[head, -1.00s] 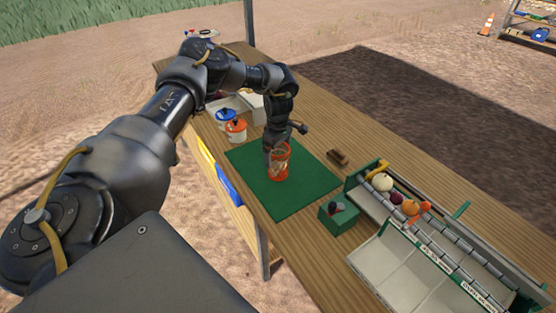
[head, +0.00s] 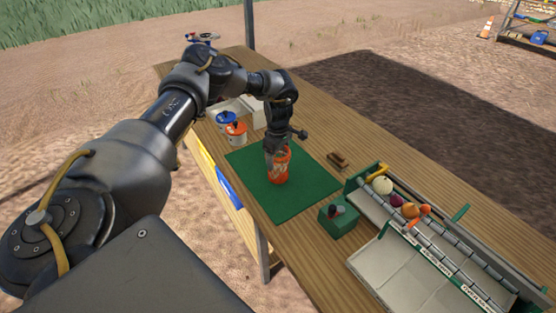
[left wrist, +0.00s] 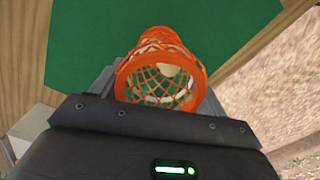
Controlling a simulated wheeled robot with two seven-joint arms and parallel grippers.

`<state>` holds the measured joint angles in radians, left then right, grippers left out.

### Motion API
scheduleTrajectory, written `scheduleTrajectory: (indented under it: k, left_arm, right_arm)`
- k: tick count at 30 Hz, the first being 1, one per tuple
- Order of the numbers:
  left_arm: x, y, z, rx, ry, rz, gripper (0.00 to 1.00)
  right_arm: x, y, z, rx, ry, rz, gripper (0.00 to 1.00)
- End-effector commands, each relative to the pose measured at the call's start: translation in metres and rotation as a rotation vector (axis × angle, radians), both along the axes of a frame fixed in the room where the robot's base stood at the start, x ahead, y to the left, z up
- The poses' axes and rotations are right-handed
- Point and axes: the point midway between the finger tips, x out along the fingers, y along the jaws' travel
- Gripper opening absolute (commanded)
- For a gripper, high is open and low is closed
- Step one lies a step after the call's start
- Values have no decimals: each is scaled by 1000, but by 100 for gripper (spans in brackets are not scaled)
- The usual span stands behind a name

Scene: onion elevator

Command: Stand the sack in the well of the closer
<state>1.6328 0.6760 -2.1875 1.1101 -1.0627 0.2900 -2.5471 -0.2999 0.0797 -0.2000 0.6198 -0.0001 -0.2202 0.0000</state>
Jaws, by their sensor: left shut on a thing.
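The sack (head: 281,172) is an orange mesh tube, upright over the green mat in the head view. I cannot tell whether the sack's base touches the mat. A small green block (head: 338,225) with a dark and reddish piece on top stands right of the mat; it may be the closer, and its well is not clearly seen. My right gripper is out of view.
The green mat (head: 305,193) is otherwise clear. A brown brush-like block (head: 338,160) lies right of the mat. A roller rack (head: 410,222) with several vegetables and a grey tray (head: 405,275) fill the right.

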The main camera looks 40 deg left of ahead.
Motion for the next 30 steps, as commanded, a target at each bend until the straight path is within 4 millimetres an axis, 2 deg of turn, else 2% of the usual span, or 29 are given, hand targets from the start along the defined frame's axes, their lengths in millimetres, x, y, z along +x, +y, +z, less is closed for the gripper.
scheduleTrajectory:
  k: [5, 10, 14, 20, 24, 30]
  left_arm:
    - [1, 0, 9, -2, -3, -1, 49]
    - [1, -1, 30, -3, -5, -2, 49]
    - [-13, -11, 49, -4, -4, -3, 49]
    - [-40, -32, 89, -3, -6, -7, 49]
    - [-66, -52, 101, -3, -3, -8, 49]
    - [-93, -73, 119, -1, -5, -5, 49]
  right_arm:
    - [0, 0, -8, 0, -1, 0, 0]
    - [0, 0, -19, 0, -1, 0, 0]
    - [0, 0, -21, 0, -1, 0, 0]
    - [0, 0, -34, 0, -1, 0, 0]
    - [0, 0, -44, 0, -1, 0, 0]
    - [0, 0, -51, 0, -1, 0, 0]
